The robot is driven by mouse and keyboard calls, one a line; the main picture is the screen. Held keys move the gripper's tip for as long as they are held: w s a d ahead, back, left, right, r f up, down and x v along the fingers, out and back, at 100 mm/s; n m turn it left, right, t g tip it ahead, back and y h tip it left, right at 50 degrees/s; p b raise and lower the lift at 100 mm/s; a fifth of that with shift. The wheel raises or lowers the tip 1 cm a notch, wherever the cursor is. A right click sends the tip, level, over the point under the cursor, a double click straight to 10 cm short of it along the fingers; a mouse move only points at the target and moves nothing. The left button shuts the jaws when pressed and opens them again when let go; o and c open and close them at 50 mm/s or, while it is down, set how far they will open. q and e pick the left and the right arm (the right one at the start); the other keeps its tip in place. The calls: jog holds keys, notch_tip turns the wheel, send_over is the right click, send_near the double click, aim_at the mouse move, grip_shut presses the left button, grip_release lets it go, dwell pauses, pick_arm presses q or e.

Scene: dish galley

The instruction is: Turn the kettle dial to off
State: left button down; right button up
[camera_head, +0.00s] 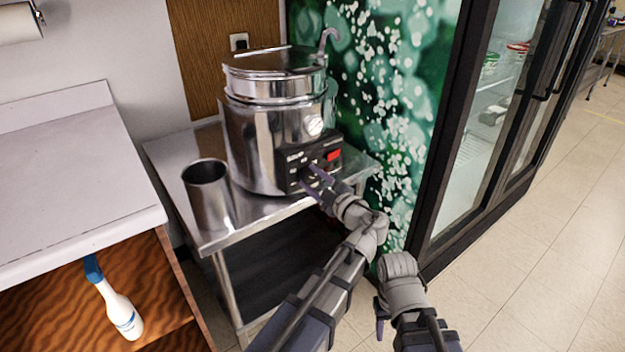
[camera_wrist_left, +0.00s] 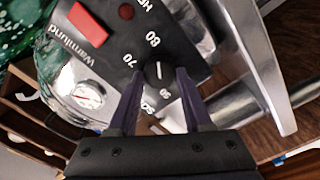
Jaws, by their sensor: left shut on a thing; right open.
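The kettle is a shiny steel pot (camera_head: 248,130) with a lid, on a steel table. Its black control panel (camera_head: 296,160) faces front right. In the left wrist view the round black dial (camera_wrist_left: 158,74) has a white pointer line and printed numbers around it, including 70 and 80. My left gripper (camera_head: 311,178) is at the panel, and its fingers hide the dial in the head view. In the left wrist view the left gripper (camera_wrist_left: 160,82) has one purple finger on each side of the dial, shut on it. My right gripper (camera_head: 380,318) is low, away from the kettle, and open.
A red switch (camera_head: 333,155) sits on the panel beside the dial. A steel cup (camera_head: 207,195) stands left of the kettle on the steel table (camera_head: 235,235). A white counter (camera_head: 75,180) is at left; a glass-door fridge (camera_head: 450,190) is at right.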

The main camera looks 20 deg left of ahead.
pick_arm(q)
jog(key=shift+f+n, duration=0.1)
jog(key=shift+n, duration=0.4)
jog(key=shift+s, duration=0.1)
jog(key=shift+c, duration=1.6)
grip_release()
